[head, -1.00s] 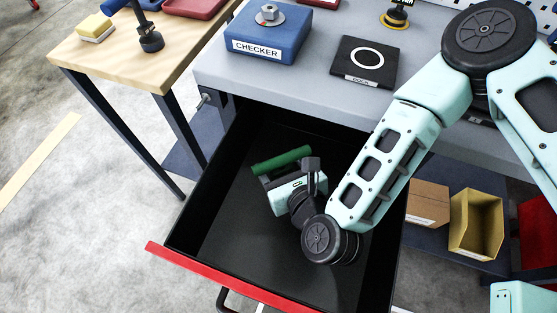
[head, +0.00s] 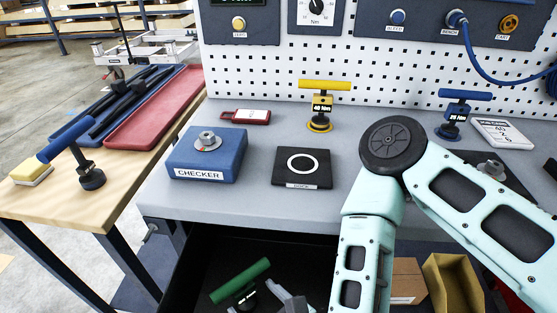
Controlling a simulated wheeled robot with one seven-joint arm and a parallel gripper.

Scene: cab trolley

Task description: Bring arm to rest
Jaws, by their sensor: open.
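My arm reaches down from the right into the open black drawer (head: 205,262). My gripper (head: 283,294) shows only in part at the bottom edge of the head view, as grey pieces low over the drawer; the wrist is cut off below the picture. It is open. A green-handled tool (head: 240,281) with a dark body lies in the drawer just left of the gripper, apart from it as far as I can see.
The grey bench top (head: 258,214) above the drawer holds the blue checker block (head: 207,165), black dock plate (head: 303,174), yellow-handled tool (head: 323,100) and blue-handled tool (head: 459,112). A wooden table (head: 120,190) stands left; a yellow bin (head: 452,282) sits below right.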

